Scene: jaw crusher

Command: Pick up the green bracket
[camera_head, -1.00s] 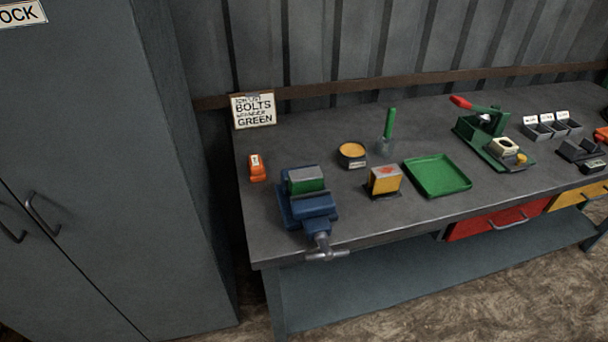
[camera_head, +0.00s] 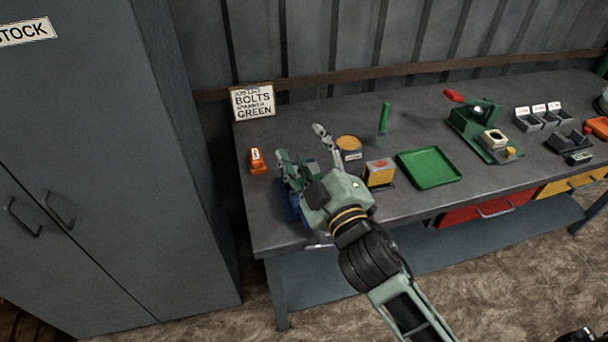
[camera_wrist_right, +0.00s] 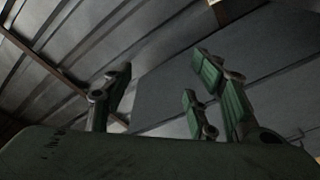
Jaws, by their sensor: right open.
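My right gripper (camera_head: 303,148) is over the blue vise (camera_head: 290,208) at the left end of the workbench, fingers spread and empty. Its hand covers most of the vise. The green block with a grey top seen in the vise earlier is now hidden behind the hand and fingers. I cannot tell whether that block is the green bracket. In the right wrist view the open fingers (camera_wrist_right: 160,85) have nothing between them, with only wall and a grey surface behind.
An orange item (camera_head: 256,162), a round tin (camera_head: 349,150), a yellow block (camera_head: 380,173) and a green upright handle (camera_head: 384,118) surround the vise. A green tray (camera_head: 429,167) and a green press (camera_head: 478,130) lie to the right. A grey cabinet (camera_head: 110,150) stands left of the bench.

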